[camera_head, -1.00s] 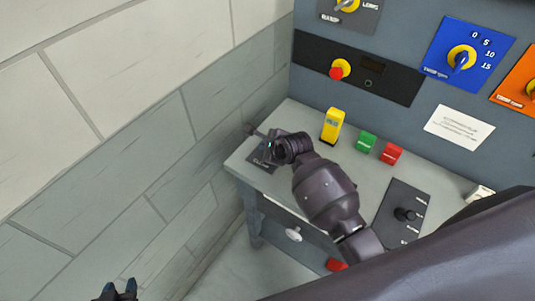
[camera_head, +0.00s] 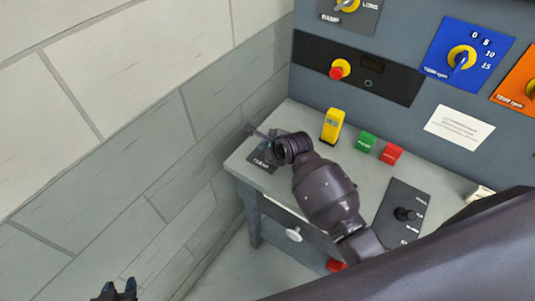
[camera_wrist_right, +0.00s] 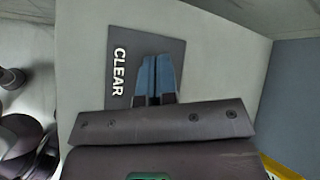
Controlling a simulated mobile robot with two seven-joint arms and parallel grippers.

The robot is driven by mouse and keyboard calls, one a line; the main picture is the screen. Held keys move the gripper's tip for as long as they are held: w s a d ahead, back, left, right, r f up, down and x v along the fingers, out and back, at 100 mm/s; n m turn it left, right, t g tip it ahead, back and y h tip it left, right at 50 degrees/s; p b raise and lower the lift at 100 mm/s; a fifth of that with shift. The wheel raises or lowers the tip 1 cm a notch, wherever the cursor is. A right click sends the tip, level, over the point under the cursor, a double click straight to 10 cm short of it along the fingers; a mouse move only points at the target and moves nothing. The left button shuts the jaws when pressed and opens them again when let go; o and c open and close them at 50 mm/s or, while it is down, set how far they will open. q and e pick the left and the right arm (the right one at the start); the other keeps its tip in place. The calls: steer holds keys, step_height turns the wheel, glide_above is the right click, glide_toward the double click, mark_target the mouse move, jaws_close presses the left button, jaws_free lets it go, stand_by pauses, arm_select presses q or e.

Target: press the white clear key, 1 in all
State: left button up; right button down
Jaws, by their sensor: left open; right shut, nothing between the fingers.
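The dark plate (camera_head: 262,160) lettered CLEAR lies at the left front corner of the grey console top. It also shows in the right wrist view (camera_wrist_right: 119,97). The white clear key itself is not visible; my right gripper covers part of the plate. My right gripper (camera_wrist_right: 157,62) is shut and empty, with its blue-grey fingers over the plate beside the lettering. Whether its tips touch anything I cannot tell. My left gripper (camera_head: 118,286) is open at the bottom left of the head view, away from the console.
A yellow switch (camera_head: 332,126), a green key (camera_head: 366,142) and a red key (camera_head: 391,154) stand along the back of the console top. A black lever plate (camera_head: 400,212) lies at the right. A block wall (camera_head: 150,130) rises close on the left.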

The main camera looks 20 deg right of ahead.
steer(key=shift+f, duration=0.15)
steer(key=shift+f, duration=0.3)
stand_by(0.6)
steer(key=shift+f, duration=0.45)
stand_by(0.4)
steer(key=shift+r+p, duration=0.1)
steer(key=shift+p, duration=0.2)
steer(key=shift+r, duration=0.8)
